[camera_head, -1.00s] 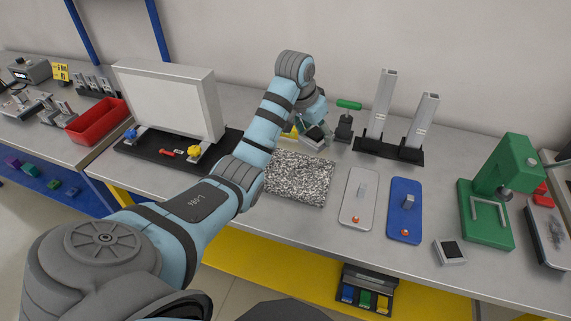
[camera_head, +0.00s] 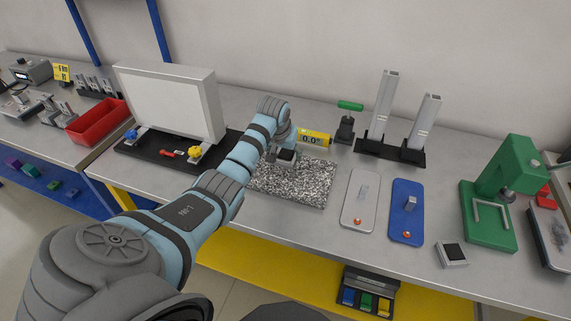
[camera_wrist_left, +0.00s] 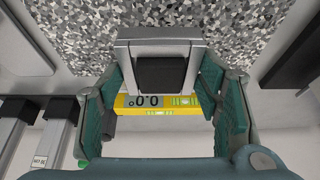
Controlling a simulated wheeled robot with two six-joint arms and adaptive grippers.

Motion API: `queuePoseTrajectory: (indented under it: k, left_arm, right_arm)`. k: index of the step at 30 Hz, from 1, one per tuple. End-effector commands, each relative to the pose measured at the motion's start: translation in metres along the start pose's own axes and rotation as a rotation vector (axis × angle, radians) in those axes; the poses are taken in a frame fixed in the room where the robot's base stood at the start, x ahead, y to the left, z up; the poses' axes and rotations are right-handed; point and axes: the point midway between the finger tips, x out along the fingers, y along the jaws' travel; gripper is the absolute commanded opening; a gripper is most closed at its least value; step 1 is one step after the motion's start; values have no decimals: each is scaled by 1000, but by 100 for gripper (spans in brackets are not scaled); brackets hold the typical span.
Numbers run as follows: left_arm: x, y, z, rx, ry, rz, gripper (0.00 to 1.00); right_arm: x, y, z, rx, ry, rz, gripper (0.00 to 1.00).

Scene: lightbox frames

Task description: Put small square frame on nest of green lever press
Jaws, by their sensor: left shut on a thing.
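My left gripper (camera_head: 284,160) is shut on a small square frame (camera_head: 286,154), silver with a black middle, above the back left of the speckled plate. In the left wrist view, this frame (camera_wrist_left: 124,52) sits between the teal fingers (camera_wrist_left: 168,105). A similar pale square piece with a black middle (camera_head: 452,254) lies on the bench, left of the green lever press. The green lever press (camera_head: 512,172) stands at the far right, well away from my gripper. A grey bent bar (camera_head: 490,215) shows at its base; I cannot make out the nest clearly. My right gripper is not in view.
The speckled plate (camera_head: 310,184) lies below my gripper, with a yellow digital level (camera_head: 315,138) behind it. A grey plate (camera_head: 360,200) and blue plate (camera_head: 407,222) lie between it and the press. Two tall metal posts (camera_head: 382,105) stand behind.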

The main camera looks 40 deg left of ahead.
Motion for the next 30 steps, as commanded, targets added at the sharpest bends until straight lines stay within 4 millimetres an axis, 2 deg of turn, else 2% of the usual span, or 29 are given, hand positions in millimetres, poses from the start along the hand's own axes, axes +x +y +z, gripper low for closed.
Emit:
queuePoseTrajectory:
  k: [6,17,18,21,30]
  left_arm:
    - [38,0,16,-1,-1,0,26]
    - [43,0,18,1,0,0,26]
    - [43,0,18,1,0,0,64]
    - [42,0,18,1,0,0,78]
    - [41,0,17,1,0,0,78]
  right_arm:
    - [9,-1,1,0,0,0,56]
    - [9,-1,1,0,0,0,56]
    - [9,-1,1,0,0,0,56]
    - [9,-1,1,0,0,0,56]
    - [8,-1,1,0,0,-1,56]
